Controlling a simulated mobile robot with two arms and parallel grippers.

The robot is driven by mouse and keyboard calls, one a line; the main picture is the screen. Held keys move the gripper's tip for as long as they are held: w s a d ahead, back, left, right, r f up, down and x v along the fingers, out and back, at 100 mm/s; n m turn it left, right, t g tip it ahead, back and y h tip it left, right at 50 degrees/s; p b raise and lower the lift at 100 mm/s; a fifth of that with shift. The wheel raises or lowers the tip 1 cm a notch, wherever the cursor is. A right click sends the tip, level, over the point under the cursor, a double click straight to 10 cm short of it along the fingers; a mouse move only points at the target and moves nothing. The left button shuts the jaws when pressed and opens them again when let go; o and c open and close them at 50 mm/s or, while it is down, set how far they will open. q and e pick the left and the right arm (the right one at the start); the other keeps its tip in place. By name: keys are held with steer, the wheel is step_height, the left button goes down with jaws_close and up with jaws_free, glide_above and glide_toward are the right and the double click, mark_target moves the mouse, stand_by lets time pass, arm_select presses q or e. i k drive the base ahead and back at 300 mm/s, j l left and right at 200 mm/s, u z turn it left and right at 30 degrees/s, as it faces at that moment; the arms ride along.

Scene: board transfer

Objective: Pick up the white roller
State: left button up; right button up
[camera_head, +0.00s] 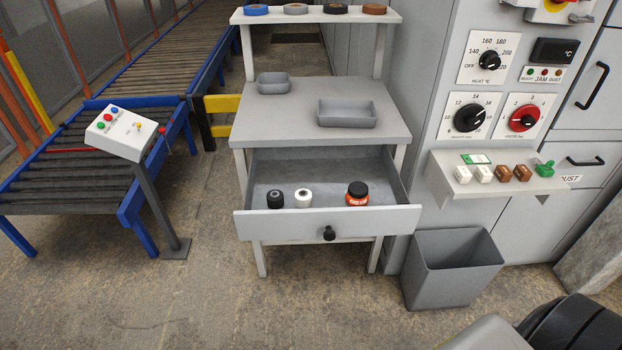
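The white roller (303,199) stands in the open drawer (290,224) of a grey workbench, near the drawer's front. It is a short white cylinder with a dark centre on top. A black roller (276,200) of similar size stands just left of it, with a small gap. An orange jar with a black lid (357,195) stands further right in the same drawer. Neither of my grippers shows in the head view. A grey and black part at the bottom right seems to be my own arm.
Two grey trays sit on the bench top (290,108), a small one (273,83) and a larger one (347,114). Several tape rolls lie on the shelf above. A grey bin (450,268) stands right of the bench. A roller conveyor (75,165) with a control box (121,131) is at left.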

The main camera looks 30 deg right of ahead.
mark_target(302, 196)
steer(key=z, duration=1)
